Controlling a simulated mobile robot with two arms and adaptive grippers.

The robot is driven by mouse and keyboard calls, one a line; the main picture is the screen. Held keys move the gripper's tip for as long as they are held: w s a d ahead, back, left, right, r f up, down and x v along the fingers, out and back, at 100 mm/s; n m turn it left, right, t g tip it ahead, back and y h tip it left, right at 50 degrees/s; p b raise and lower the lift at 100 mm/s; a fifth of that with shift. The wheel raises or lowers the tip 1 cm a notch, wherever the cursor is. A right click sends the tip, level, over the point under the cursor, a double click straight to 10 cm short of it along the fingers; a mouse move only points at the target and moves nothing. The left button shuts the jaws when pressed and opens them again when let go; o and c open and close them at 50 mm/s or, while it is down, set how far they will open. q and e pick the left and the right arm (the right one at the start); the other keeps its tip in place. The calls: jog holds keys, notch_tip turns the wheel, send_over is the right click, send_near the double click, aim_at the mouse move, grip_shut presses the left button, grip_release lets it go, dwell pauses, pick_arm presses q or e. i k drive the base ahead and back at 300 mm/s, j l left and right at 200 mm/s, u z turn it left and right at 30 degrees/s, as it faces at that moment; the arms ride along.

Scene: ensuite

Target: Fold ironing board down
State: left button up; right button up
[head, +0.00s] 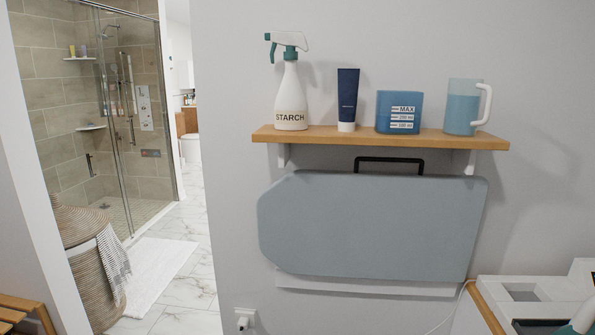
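The grey-blue ironing board (370,226) is mounted on the wall under a wooden shelf. Its broad flat face is toward me, with the tapered end at the left. A black handle (389,160) stands at its top edge. A white strip (365,284) shows along its lower edge. Neither of my grippers is in view.
A white unit (530,300) stands at lower right. A wicker basket (88,255) and shower are at left.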

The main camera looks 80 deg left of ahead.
aim_at(419, 226)
jog(key=u, duration=2.05)
